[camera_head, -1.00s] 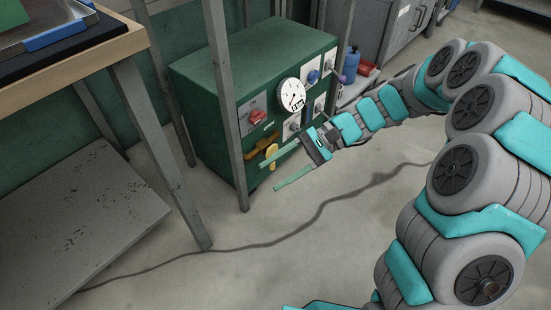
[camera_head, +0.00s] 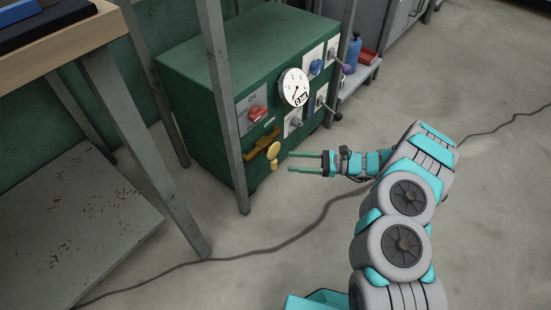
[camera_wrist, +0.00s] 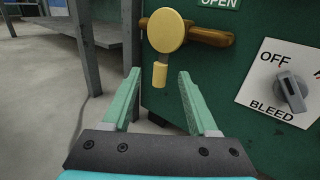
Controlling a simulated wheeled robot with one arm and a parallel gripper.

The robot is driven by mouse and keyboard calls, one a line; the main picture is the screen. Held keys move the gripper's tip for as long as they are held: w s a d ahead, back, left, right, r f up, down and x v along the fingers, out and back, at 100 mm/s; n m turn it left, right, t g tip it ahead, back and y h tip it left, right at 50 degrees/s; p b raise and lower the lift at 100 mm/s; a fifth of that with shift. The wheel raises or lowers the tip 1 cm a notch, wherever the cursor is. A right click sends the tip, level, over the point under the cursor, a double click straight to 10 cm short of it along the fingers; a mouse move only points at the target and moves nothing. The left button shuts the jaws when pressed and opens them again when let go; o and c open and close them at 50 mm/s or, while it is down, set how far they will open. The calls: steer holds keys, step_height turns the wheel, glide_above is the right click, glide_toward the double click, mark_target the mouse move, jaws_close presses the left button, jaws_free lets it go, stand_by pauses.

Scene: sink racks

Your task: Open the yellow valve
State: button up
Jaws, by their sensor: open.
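The yellow valve (camera_head: 273,153) sits low on the front of the green cabinet (camera_head: 210,65), on a brownish-yellow pipe (camera_head: 258,148). In the wrist view the valve (camera_wrist: 166,32) has a round yellow face with a short yellow stub (camera_wrist: 159,75) hanging below it. The pipe (camera_wrist: 212,36) runs right from it, under a green sign reading OPEN (camera_wrist: 218,3). My gripper (camera_head: 290,162) is open and empty, just right of the valve and apart from it. In the wrist view my fingers (camera_wrist: 158,75) spread either side of the stub, with the valve ahead of them.
A grey post (camera_head: 223,110) stands left of the valve. A BLEED knob (camera_wrist: 291,91) is to the right in the wrist view. A gauge (camera_head: 294,88), a red switch (camera_head: 258,113) and other knobs share the panel. A cable crosses the open floor (camera_head: 300,270).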

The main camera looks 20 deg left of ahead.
mark_target(274, 161)
steer(key=x, duration=0.7)
steer(key=shift+w+a+f+b, duration=0.1)
steer(key=shift+a+f+b, duration=0.2)
steer(key=shift+a+b, duration=0.1)
jaws_close()
stand_by(1.2)
